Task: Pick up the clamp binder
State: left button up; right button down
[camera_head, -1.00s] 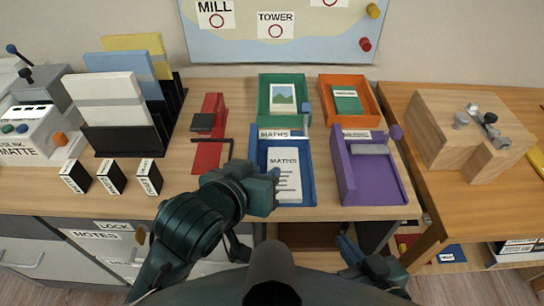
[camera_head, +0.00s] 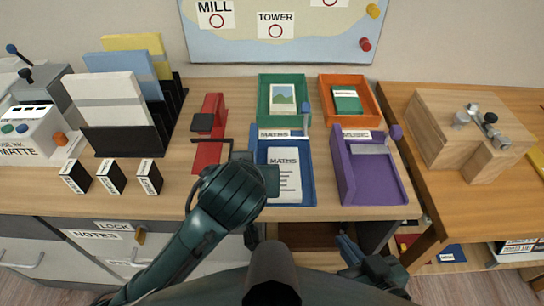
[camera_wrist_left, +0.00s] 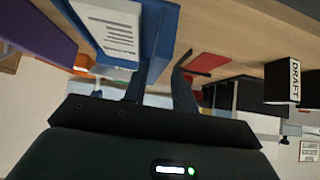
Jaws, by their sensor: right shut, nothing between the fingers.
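A red device with a black pad and a black bent lever, which looks like the clamp binder (camera_head: 208,152), lies on the wooden desk left of the trays. Its red body also shows in the left wrist view (camera_wrist_left: 208,62). My left arm reaches over the desk's front edge, its wrist just in front of the lever. The left gripper (camera_wrist_left: 158,85) is open and empty, its fingers apart; in the head view the wrist mostly hides it. My right gripper (camera_head: 346,246) is shut and empty, low in front of the desk's edge, far from the binder.
A blue tray (camera_head: 309,184) with a maths booklet stands right beside my left wrist. Purple (camera_head: 346,188), green (camera_head: 264,103) and orange (camera_head: 325,96) trays stand around it. Small black-and-white boxes (camera_head: 111,176) and a file rack (camera_head: 126,138) stand left of the binder.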

pick_arm(q)
jog(key=shift+d+x, duration=0.2)
jog(key=shift+x, duration=2.55)
jog(key=shift+w+r, duration=0.1)
jog(key=shift+c, duration=0.2)
grip_shut()
jog(key=shift+r, duration=0.1)
